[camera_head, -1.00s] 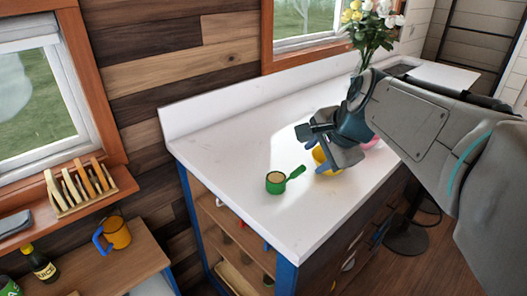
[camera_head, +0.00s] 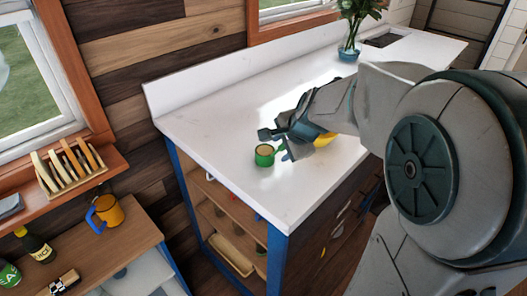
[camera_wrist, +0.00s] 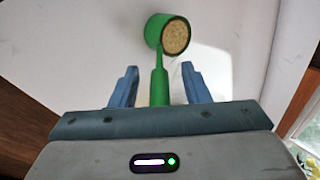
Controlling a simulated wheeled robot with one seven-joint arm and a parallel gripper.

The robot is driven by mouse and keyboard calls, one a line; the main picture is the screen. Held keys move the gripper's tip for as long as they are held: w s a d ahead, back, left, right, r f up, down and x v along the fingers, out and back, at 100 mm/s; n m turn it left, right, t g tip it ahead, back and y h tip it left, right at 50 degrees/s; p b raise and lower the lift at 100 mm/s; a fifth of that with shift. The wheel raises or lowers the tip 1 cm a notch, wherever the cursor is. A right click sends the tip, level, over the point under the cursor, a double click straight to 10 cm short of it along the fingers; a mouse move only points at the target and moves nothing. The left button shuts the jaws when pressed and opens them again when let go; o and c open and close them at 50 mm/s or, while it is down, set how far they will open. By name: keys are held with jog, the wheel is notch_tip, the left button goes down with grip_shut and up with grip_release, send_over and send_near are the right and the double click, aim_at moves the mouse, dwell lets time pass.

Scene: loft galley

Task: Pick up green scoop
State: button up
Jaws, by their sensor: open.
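The green scoop (camera_head: 264,155) sits on the white countertop (camera_head: 215,105) near its front left corner. Its round cup holds a tan, grainy fill, and its handle points toward my gripper (camera_head: 283,148). In the wrist view the scoop (camera_wrist: 161,85) has its cup beyond the fingertips, and its handle runs back between the two blue fingers of my gripper (camera_wrist: 160,86). The fingers are open, with a gap on each side of the handle. The end of the handle is hidden behind the gripper body.
A yellow object (camera_head: 325,139) sits on the counter just behind my gripper, partly hidden. A glass vase (camera_head: 348,53) with flowers stands farther back. The counter's left part is clear.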

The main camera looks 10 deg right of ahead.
jog(key=shift+w+f, duration=0.1)
jog(key=shift+f, duration=0.05)
grip_shut()
